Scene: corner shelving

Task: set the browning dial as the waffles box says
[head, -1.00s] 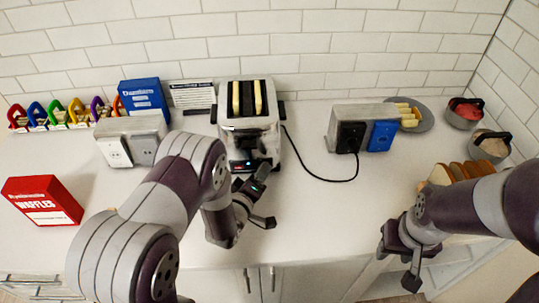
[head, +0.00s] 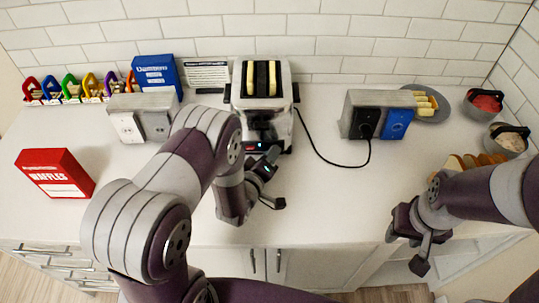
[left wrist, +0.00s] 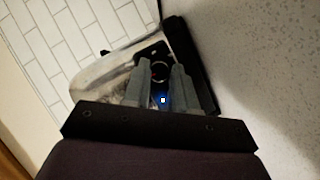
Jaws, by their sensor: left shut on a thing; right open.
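The silver toaster (head: 262,105) stands against the back wall with two pale slices (head: 272,78) in its slots. My left gripper (head: 264,164) is at the lower front of the toaster, by a small red-lit display. In the left wrist view its two fingers (left wrist: 160,82) are shut on a round dark dial (left wrist: 160,68) on the toaster's front. The dial's setting cannot be read. The red waffles box (head: 56,173) lies at the left of the counter, its small print too small to read. My right gripper (head: 414,245) is open and empty near the front edge at right.
A power cord (head: 330,160) runs from the toaster to a grey outlet block (head: 375,102) at right. Another outlet block (head: 140,116), a blue box (head: 157,74) and coloured clips (head: 70,88) stand left. Bread slices (head: 468,162) and bowls (head: 485,102) are at right.

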